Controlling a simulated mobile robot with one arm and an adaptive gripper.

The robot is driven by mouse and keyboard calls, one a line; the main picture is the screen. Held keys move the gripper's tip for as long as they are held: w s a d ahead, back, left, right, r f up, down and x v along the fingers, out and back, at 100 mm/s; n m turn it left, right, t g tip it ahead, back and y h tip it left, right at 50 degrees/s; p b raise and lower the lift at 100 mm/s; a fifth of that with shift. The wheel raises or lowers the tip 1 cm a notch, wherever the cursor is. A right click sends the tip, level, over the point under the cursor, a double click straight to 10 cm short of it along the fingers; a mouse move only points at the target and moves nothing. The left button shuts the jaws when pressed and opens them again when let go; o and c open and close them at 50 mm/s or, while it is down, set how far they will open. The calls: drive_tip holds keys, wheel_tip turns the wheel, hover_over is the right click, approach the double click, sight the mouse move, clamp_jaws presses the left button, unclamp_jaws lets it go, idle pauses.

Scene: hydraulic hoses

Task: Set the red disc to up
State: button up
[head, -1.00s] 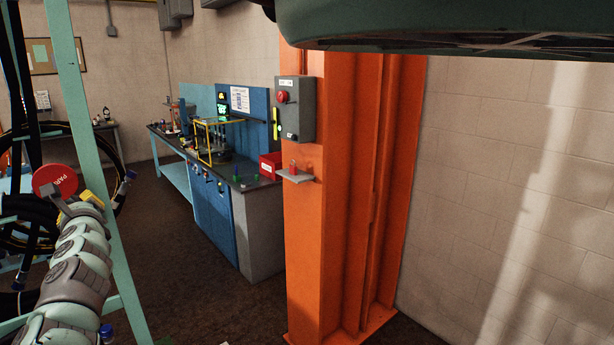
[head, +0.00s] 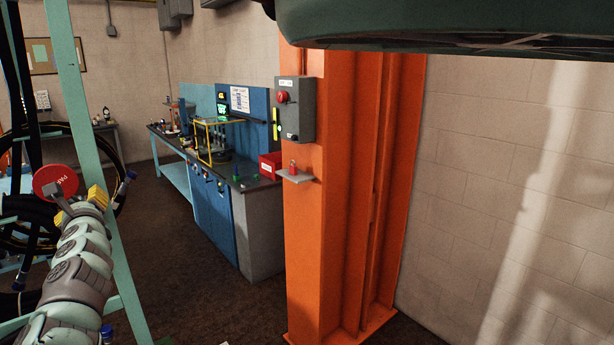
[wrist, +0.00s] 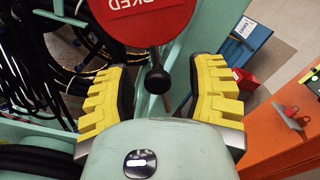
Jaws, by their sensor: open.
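The red disc (head: 55,181), with white lettering, is on the teal frame at the left of the head view. In the wrist view the red disc (wrist: 150,18) fills the top middle, and its lettering reads in part "RKED". A dark round knob (wrist: 157,80) on a short stem stands just below the disc's edge. My gripper (wrist: 158,76) is open, with one yellow finger on each side of the knob and a gap visible on both sides. In the head view my gripper (head: 82,200) is just below and right of the disc, partly hidden by my wrist.
Black hoses (wrist: 70,50) hang close to the left of my gripper. The teal frame post (head: 85,130) rises beside it. An orange column (head: 305,230) with a grey switch box (head: 297,108) and small shelf stands to the right. A blue workbench (head: 212,205) stands behind.

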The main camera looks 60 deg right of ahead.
drive_tip(key=v, duration=1.2)
idle(0.7)
idle(0.4)
